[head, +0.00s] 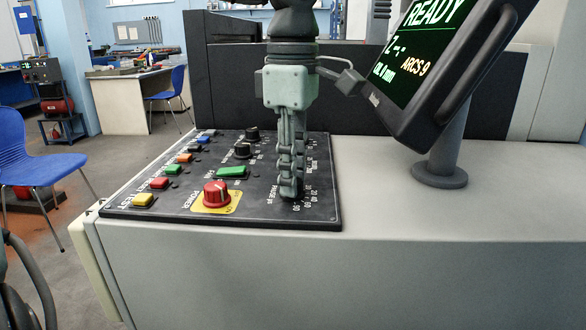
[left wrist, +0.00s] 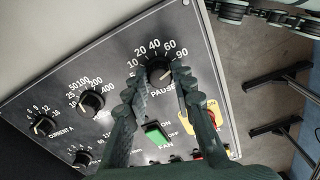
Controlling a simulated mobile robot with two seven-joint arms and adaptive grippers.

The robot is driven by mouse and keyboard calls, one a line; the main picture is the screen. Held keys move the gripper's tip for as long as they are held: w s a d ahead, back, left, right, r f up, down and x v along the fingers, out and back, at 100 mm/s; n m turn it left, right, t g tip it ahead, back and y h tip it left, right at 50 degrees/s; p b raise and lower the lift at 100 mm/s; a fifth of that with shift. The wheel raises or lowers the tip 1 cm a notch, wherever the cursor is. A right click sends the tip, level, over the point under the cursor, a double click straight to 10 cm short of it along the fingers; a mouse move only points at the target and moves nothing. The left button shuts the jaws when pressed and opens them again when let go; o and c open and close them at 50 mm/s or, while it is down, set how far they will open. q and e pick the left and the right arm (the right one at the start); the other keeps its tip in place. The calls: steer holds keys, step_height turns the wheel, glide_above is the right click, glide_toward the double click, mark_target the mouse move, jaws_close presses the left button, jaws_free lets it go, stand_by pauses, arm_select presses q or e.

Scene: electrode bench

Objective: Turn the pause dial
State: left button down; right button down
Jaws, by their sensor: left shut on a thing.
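The pause dial (left wrist: 158,72) is a black round knob with a white scale around it, on the dark control panel (head: 320,211). In the left wrist view it sits between the fingertips of my left gripper (left wrist: 157,78), which is shut on it. In the head view my left gripper (head: 290,190) points down at the panel's right part, and its fingers hide the dial. The word PAUSE and part of its scale show beside the fingers. My right gripper is not in view.
A red power knob (head: 216,194) on a yellow plate and a green fan switch (head: 232,172) are close to the left gripper. Other black dials (left wrist: 92,102) and coloured buttons share the panel. A tilted monitor (head: 430,65) stands at the right. The bench top right of the panel is clear.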

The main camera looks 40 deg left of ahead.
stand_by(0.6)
arm_select(q)
steer(key=c, duration=1.3)
jaws_free()
steer(key=shift+o, duration=0.2)
step_height(320, 180, up, 12)
